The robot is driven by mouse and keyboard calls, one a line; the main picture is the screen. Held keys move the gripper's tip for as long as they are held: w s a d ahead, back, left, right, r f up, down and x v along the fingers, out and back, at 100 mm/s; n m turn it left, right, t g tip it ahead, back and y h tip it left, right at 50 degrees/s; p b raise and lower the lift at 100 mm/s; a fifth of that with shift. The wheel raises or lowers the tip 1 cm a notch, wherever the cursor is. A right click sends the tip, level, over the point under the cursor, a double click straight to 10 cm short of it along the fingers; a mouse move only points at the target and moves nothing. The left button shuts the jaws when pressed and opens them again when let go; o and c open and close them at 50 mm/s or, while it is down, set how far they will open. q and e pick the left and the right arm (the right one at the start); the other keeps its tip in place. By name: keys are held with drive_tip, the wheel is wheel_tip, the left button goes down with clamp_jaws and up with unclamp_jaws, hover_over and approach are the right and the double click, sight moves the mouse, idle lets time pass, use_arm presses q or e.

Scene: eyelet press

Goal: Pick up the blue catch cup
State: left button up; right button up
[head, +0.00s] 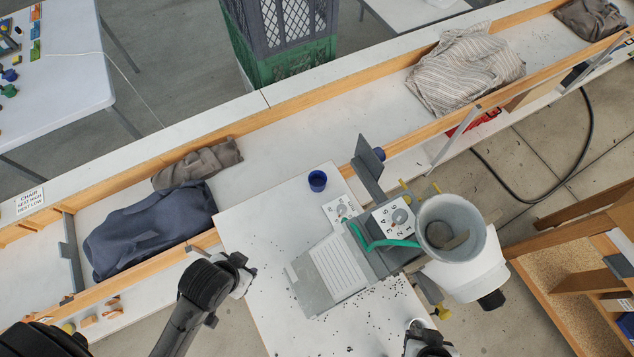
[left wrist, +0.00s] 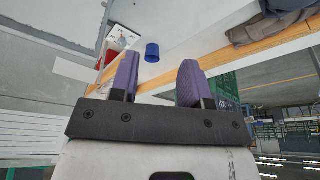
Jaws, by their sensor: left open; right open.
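The blue catch cup (head: 318,181) stands upright on the white table board (head: 255,225), near its far edge and left of the press. In the left wrist view the cup (left wrist: 152,52) shows beyond my fingertips, in the gap between them and apart from both. My left gripper (left wrist: 156,80) is open and empty, with two purple fingers. In the head view the left wrist is at the board's left edge, nearer to me than the cup, and its fingers are hard to make out. My right gripper (head: 421,326) is open at the bottom edge, partly cut off, well away from the cup.
The eyelet press (head: 385,240) with its grey hopper (head: 452,228) stands right of the cup. A grey plate (head: 328,268) lies before it, with small dark bits scattered around. A wooden-edged trough behind holds a blue cloth (head: 150,228) and a striped cloth (head: 465,70).

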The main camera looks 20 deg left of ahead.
use_arm(q)
drive_tip(key=o, duration=1)
drive_tip(key=shift+o, duration=0.4)
drive_tip(key=shift+a, duration=0.15)
